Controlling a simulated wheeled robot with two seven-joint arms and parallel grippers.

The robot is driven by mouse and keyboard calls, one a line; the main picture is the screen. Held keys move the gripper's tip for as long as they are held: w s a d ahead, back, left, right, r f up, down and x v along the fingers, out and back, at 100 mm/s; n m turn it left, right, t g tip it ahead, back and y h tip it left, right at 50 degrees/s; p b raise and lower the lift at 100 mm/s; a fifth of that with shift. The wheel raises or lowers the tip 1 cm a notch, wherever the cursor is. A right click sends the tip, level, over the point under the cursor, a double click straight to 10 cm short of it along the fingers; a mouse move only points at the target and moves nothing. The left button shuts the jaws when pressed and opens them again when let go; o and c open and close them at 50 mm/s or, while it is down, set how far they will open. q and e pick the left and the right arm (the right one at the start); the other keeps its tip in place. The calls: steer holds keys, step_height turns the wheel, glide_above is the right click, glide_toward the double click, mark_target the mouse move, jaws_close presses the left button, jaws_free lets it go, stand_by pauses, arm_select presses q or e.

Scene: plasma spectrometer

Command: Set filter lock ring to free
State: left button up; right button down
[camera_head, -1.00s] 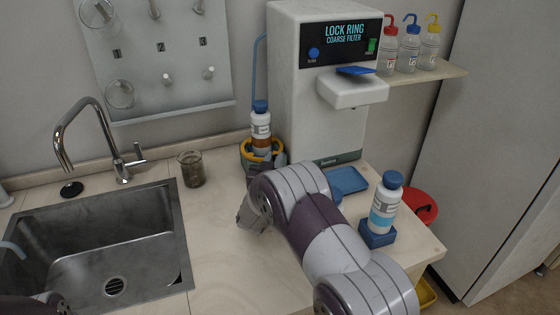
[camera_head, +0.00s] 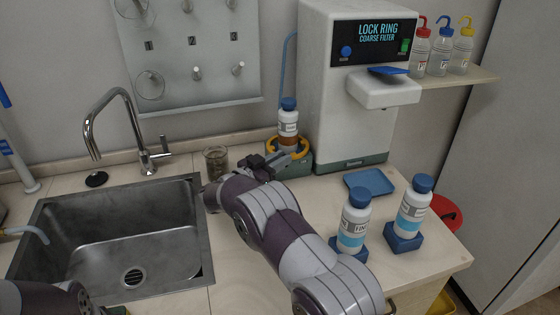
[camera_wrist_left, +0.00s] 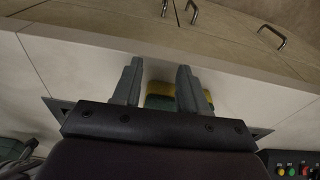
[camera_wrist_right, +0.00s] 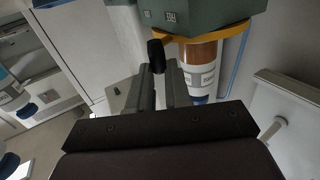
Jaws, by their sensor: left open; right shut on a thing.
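The yellow lock ring (camera_head: 297,151) sits on a green-grey base (camera_head: 292,168) beside the white machine, around a white bottle (camera_head: 288,120) with brown contents. In the right wrist view the ring (camera_wrist_right: 232,47) carries a black-tipped lever (camera_wrist_right: 156,52). My right gripper (camera_wrist_right: 161,70) is shut on this lever. In the head view the gripper (camera_head: 262,166) is at the ring's left front side, partly hidden by my arm. Small white labels (camera_wrist_right: 170,17) on the base are too small to read. My left gripper (camera_wrist_left: 158,72) is open and empty, away from the ring.
The white machine (camera_head: 330,100) reads "LOCK RING COARSE FILTER". A glass beaker (camera_head: 216,162) stands close left of my right gripper. Two blue-capped bottles (camera_head: 354,222) on blue stands and a blue tray (camera_head: 370,182) are at right. The sink (camera_head: 110,235) is at left.

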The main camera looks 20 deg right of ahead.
steer(key=shift+r, duration=0.15)
steer(key=c, duration=1.1)
jaws_free()
steer(key=shift+o, duration=0.2)
arm_select(q)
steer(key=shift+r+p, duration=0.6)
steer(key=shift+r, duration=0.05)
arm_select(e)
steer(key=v, duration=1.2)
steer(key=shift+a, duration=0.3)
steer(key=shift+s, duration=0.1)
